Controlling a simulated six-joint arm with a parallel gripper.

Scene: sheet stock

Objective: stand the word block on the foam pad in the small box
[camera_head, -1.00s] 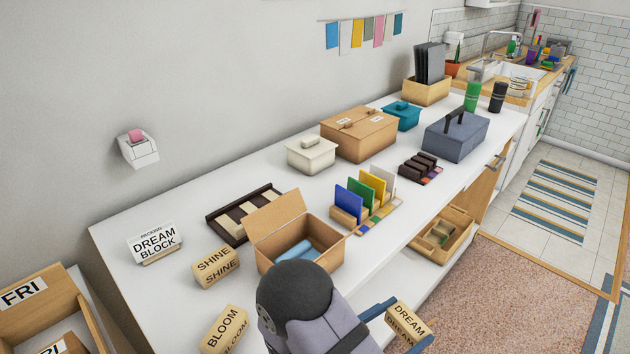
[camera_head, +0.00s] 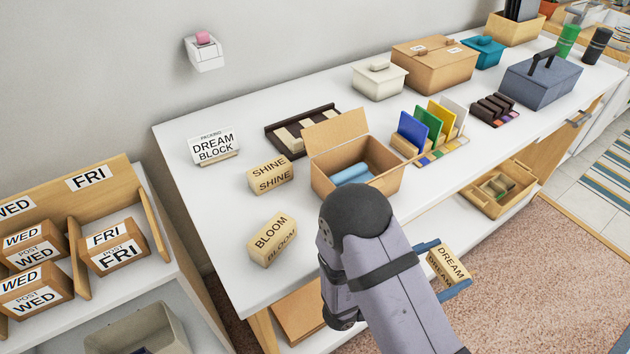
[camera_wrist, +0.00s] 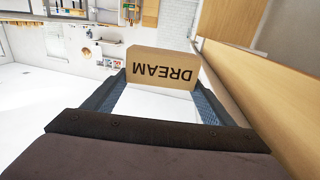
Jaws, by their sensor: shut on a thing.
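The DREAM block (camera_head: 447,264) is a pale wooden block with black lettering. My gripper (camera_head: 441,268) is shut on it and holds it in the air beyond the front edge of the white table. In the wrist view the DREAM block (camera_wrist: 163,68) sits between both fingers, its word upside down. The small box (camera_head: 385,178) stands open on the table with its lid flap raised at the back. A blue foam pad (camera_head: 352,174) lies in it, partly hidden by the front wall. A sign (camera_head: 213,147) reads "DREAM BLOCK".
The SHINE block (camera_head: 270,175) and BLOOM block (camera_head: 272,240) stand left of the small box. A dark slotted tray (camera_head: 277,138) lies behind it, and a rack of coloured cards (camera_head: 430,135) is to its right.

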